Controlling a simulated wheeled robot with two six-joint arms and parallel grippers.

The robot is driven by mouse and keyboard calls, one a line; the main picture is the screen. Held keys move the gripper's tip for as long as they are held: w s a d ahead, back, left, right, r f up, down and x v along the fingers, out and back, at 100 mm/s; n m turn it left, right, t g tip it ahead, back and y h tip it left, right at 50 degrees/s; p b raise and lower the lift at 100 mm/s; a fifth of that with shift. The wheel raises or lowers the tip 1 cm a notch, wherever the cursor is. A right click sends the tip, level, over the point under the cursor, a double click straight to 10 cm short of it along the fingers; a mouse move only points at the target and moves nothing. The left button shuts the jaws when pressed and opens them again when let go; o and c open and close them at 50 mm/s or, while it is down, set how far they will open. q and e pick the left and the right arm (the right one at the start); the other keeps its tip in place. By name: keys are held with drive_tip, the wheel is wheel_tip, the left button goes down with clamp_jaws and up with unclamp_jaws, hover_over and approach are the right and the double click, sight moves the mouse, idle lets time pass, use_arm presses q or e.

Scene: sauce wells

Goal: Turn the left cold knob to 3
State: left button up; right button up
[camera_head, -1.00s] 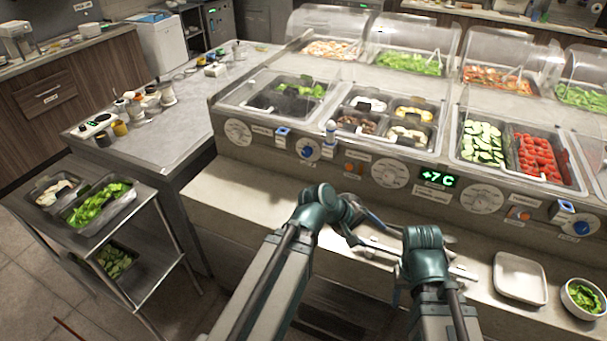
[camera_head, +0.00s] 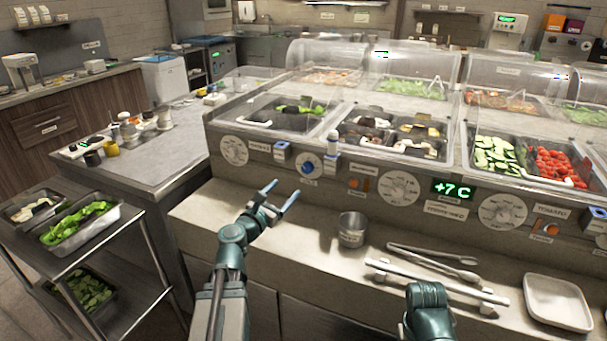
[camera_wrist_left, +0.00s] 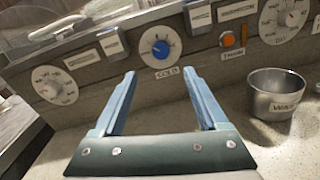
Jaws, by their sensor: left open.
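The left cold knob (camera_head: 308,168) is a blue knob on a round white dial on the counter's front panel. In the left wrist view the knob (camera_wrist_left: 161,48) sits above a label reading COLD, and its dial shows beyond my fingertips. My left gripper (camera_head: 283,191) is open and empty, a little in front of and below the knob, not touching it. In the left wrist view its two blue fingers (camera_wrist_left: 158,76) stand apart with the knob between and beyond them. My right arm shows at the bottom, but its fingers are not clearly visible.
A metal cup (camera_head: 352,230) stands on the ledge right of my left gripper. Tongs (camera_head: 432,258) and a white tray (camera_head: 557,303) lie farther right. Round gauges (camera_head: 400,188) and an orange switch (camera_head: 357,184) share the panel. The ledge in front of the knob is clear.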

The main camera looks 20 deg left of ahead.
sight(306, 169)
use_arm(q)
drive_tip(key=w, duration=1.2)
drive_tip(key=shift+w+d, duration=0.15)
drive_tip(key=shift+d, duration=0.25)
clamp_jaws()
